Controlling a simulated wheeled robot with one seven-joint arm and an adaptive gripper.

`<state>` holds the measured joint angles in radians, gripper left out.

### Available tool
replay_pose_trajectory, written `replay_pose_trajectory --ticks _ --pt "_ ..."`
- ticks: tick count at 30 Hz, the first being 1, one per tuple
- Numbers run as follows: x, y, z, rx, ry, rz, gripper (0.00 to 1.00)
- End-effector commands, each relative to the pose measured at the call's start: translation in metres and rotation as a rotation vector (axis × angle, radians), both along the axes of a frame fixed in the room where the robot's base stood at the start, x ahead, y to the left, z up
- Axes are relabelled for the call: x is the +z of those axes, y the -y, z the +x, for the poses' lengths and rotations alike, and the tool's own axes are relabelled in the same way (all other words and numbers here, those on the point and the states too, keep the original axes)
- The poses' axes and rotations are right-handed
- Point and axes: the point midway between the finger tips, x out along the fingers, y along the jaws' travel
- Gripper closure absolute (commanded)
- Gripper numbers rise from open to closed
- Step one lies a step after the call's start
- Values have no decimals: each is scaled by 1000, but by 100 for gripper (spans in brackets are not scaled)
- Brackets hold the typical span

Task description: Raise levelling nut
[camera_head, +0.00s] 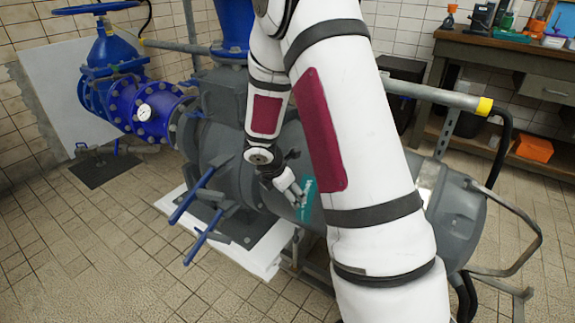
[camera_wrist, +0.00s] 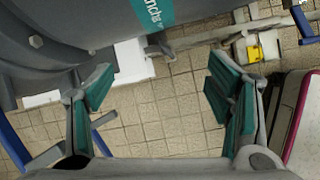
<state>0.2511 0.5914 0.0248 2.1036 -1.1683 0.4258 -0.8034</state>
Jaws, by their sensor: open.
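I cannot make out a levelling nut for certain in either view. The grey pump and motor body (camera_head: 455,215) lies across the middle of the head view, partly behind my arm. My gripper (camera_head: 298,194) is beside its teal label in that view. In the wrist view my gripper (camera_wrist: 160,88) has its green-padded fingers spread wide, with only floor between them. The body's grey underside (camera_wrist: 60,45) and teal label (camera_wrist: 153,12) fill the upper left there. A small yellow part (camera_wrist: 255,52) sits on a pale block (camera_wrist: 240,50) near the metal frame, beyond the right finger.
A white base slab (camera_head: 262,262) lies under the pump. Blue handles (camera_head: 190,200) stick out from its front. A bent metal rail (camera_head: 530,240) juts out at right, and a workbench (camera_head: 500,45) stands behind. The tiled floor (camera_head: 90,260) at lower left is clear.

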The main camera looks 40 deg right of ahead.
Motion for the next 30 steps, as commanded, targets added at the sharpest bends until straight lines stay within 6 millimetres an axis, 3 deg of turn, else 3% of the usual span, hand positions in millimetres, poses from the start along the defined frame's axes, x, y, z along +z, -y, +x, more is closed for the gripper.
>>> replay_pose_trajectory --ticks 6,15,29,30 --pt "42 -4 -5 -80 47 0 27" --pt "80 -7 -13 -167 95 5 27" --pt "88 -9 -15 -189 107 7 27" --pt "88 -9 -15 -189 106 8 36"
